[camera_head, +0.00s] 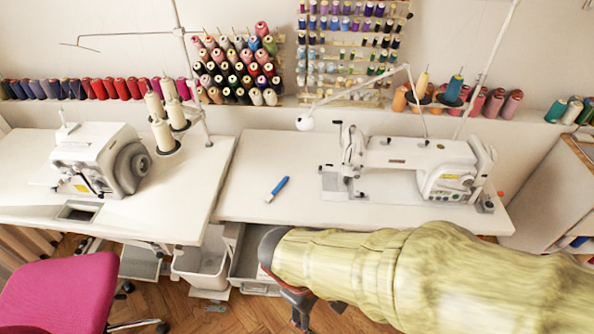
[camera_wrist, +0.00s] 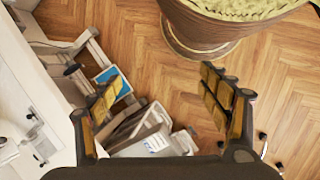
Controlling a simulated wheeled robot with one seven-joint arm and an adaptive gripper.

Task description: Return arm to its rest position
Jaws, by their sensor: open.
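My gripper (camera_wrist: 160,92) is open and empty in the wrist view, its two dark fingers with yellow pads spread apart. It points down towards the wooden floor (camera_wrist: 165,65), with nothing between its fingertips. In the head view a large yellow-green, cloth-like sleeved shape, which looks like my arm, reaches in from the lower right in front of the table. It ends in a dark rounded joint, with dark parts hanging below it near the table's front edge. The fingertips cannot be made out there.
A sewing machine (camera_head: 420,165) stands on the right white table (camera_head: 250,160), and a blue tool (camera_head: 277,188) lies on it. Another machine (camera_head: 105,160) stands on the left table. A pink chair (camera_head: 62,290) is at lower left. Bins (camera_head: 202,258) stand below the tables.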

